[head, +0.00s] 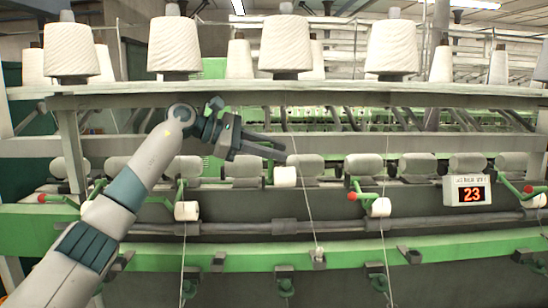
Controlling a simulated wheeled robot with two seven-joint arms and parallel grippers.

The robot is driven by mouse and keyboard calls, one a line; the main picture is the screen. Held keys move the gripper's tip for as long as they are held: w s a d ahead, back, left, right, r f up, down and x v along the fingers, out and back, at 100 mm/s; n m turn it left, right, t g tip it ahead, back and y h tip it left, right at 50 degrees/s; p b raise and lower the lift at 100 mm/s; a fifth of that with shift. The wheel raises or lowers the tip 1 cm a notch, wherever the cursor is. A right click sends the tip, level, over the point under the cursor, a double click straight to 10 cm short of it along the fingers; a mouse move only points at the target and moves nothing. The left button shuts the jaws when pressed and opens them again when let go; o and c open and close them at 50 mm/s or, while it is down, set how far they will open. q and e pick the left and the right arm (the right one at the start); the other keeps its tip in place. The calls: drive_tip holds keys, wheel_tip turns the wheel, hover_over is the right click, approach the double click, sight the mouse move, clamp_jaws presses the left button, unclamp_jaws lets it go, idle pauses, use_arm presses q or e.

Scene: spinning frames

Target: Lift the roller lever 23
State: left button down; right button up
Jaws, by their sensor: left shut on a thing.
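The roller lever's white roller (285,177) is in the middle of the head view, higher than the similar rollers to its left and right. A little green of its lever shows just left of it; the rest and its knob are hidden by my gripper. My left gripper (272,148) is just above and left of this roller, its dark fingers pointing right and closed on the lever. The contact itself cannot be made out. My right gripper is out of view.
Other green levers with red knobs (353,196) and white rollers (380,208) line the machine. A number 23 display (468,191) hangs at right. Yarn cones (286,44) stand on the shelf (300,94) above. A thread runs down close by my fingertips.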

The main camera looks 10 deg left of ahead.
use_arm(q)
drive_tip(key=shift+w+a+r, duration=0.25)
drive_tip(key=shift+w+r, duration=0.15)
drive_tip(key=shift+w, duration=0.1)
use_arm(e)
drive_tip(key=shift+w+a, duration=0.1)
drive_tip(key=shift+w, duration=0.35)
use_arm(q)
drive_tip(key=c, duration=1.9)
unclamp_jaws()
drive_tip(key=shift+c, duration=0.2)
drive_tip(key=shift+o, duration=0.7)
drive_tip(key=shift+w+f, duration=0.15)
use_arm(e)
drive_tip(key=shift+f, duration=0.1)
